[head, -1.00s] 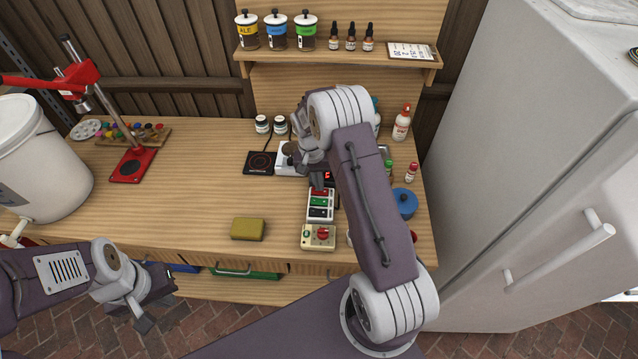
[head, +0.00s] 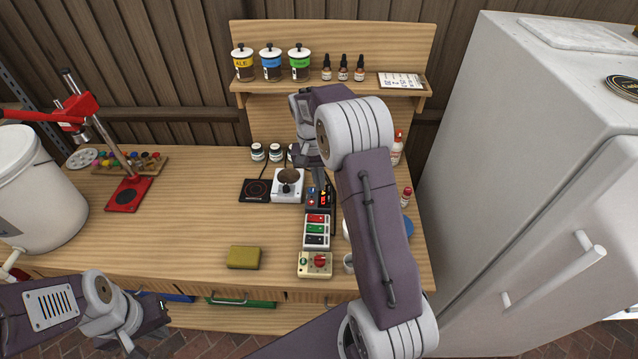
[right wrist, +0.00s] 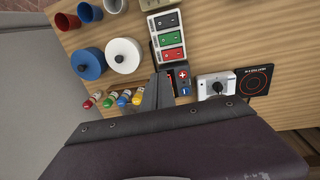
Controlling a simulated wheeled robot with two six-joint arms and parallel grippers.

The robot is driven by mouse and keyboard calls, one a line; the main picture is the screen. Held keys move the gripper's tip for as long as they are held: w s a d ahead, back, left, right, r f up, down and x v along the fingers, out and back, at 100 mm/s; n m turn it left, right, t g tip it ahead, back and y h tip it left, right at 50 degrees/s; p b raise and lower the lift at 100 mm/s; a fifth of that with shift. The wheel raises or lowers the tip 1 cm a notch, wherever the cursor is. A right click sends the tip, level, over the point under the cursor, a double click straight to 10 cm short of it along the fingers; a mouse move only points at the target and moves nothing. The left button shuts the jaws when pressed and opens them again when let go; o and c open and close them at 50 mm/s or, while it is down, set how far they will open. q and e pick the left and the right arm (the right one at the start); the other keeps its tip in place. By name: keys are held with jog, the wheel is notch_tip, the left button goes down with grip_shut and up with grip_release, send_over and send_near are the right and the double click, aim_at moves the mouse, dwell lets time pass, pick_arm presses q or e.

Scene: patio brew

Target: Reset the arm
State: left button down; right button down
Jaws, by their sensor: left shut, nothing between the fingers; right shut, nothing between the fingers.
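My right arm reaches over the wooden bench. My left gripper (head: 148,325) is shut and empty, low at the front left, in front of the bench's drawers.
On the bench (head: 190,225) are a switch box (head: 317,232), a beige box with a red knob (head: 316,264), a yellow sponge (head: 244,257) and a white plate with a knob (head: 287,185). A shelf (head: 320,89) holds jars. A fridge (head: 510,150) stands right. The bench's left middle is clear.

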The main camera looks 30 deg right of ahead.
jog(key=s+a+r+n+t+b, duration=0.1)
jog(key=s+a+r+n, duration=0.15)
jog(key=s+a, duration=0.5)
jog(key=s+a+f+n, duration=0.1)
jog(key=s+a+f, duration=0.1)
jog(key=s, duration=0.3)
jog(key=s+a+f+n+t+y, duration=0.1)
jog(key=s+a+f+n, duration=0.1)
jog(key=s+f, duration=0.2)
jog(key=shift+s, duration=0.85)
jog(key=shift+n, duration=0.25)
